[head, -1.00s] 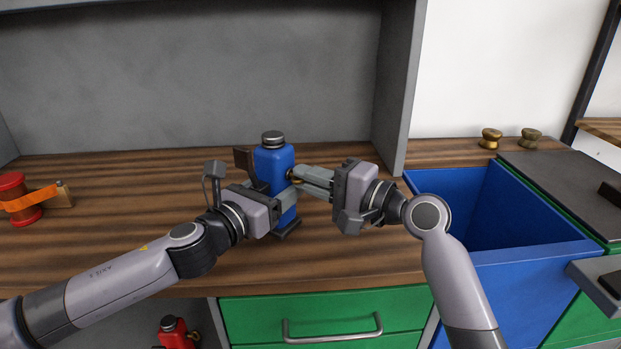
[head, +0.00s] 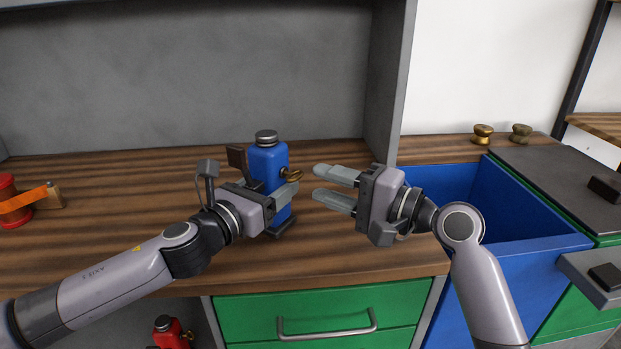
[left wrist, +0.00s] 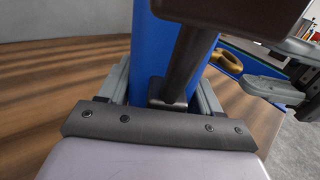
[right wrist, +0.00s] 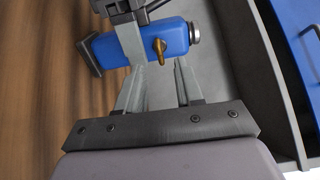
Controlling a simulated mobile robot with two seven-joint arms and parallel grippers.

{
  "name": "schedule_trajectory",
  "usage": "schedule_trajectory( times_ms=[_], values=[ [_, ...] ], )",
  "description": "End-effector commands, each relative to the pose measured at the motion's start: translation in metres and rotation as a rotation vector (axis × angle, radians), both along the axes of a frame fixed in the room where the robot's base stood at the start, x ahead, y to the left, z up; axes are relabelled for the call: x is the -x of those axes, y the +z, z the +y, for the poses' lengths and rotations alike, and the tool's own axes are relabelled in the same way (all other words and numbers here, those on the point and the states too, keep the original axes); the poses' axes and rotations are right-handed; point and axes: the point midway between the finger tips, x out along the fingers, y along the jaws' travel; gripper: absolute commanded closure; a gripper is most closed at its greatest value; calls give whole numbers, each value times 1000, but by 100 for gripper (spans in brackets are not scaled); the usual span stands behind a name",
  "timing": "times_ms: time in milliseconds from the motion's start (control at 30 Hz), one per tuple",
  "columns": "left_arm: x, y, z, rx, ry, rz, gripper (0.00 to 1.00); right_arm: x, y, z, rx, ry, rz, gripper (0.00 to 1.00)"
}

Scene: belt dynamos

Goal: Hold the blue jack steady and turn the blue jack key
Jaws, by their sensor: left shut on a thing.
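The blue jack (head: 267,162) stands upright on the wooden bench with a silver cap on top. Its brass key (head: 292,174) sticks out on the right side. The key also shows in the right wrist view (right wrist: 160,50) and the left wrist view (left wrist: 226,62). My left gripper (head: 283,200) is shut around the jack's body, and the blue body shows between its fingers in the left wrist view (left wrist: 152,55). My right gripper (head: 334,186) is open and empty, to the right of the key and apart from it.
A blue open bin (head: 535,258) stands to the right of the bench. A red spool with an orange strap (head: 30,199) sits at the far left. Two brass knobs (head: 483,134) stand at the back right. A red jack (head: 170,333) is below the bench, left of the green drawer (head: 320,315).

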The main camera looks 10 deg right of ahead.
Motion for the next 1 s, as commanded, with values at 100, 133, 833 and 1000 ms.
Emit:
schedule_trajectory(
  times_ms=[100,133,833,1000],
  values=[
    [-2,1,3,-2,7,-1,100,9,1,-13,-1,-1,-2,64],
    [-2,1,3,-2,8,-1,100,11,1,-15,-1,-2,-2,64],
    [-2,0,3,-2,9,-2,6,17,3,-21,-4,0,-5,64],
    [-2,0,2,-2,6,-1,6,17,3,-21,-4,0,-6,64]
  ],
)
